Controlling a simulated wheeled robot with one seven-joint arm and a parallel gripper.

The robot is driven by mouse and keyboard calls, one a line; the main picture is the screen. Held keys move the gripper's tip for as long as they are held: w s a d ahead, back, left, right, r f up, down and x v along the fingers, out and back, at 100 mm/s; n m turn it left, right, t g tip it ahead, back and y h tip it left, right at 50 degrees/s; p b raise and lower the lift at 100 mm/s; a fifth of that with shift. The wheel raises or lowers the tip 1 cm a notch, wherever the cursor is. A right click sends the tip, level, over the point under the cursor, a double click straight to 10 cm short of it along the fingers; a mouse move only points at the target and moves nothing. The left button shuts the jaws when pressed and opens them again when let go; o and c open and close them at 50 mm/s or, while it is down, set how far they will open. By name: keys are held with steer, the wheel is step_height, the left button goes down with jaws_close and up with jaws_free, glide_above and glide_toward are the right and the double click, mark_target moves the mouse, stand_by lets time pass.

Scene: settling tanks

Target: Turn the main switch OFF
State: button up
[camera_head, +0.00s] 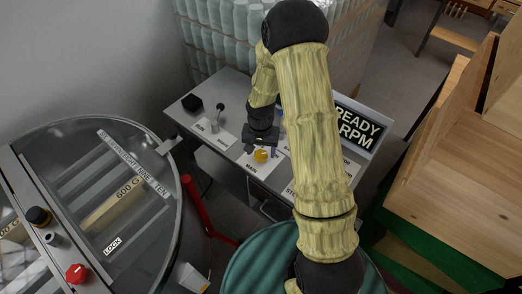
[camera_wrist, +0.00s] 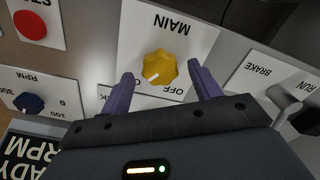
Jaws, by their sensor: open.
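The main switch is a yellow knob (camera_head: 261,156) on a white plate labelled MAIN, on the grey control panel in the head view. In the wrist view the yellow knob (camera_wrist: 160,68) has a white pointer mark on its lower left side, and the plate appears upside down with OFF at its lower right. The other position label is partly hidden. My gripper (camera_head: 262,146) is right at the knob. In the wrist view my gripper (camera_wrist: 164,82) is open, with one purple finger on each side of the knob and gaps between.
A brake lever (camera_wrist: 288,98) stands beside the main plate. On the other side are a blue RPM knob (camera_wrist: 29,103) and a red button (camera_wrist: 30,25). A display reading READY RPM (camera_head: 358,127) stands at the panel's right. A glass-lidded drum (camera_head: 172,143) is at left.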

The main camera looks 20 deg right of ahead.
steer(key=shift+f, duration=0.6)
steer(key=c, duration=1)
steer(key=shift+w, duration=0.1)
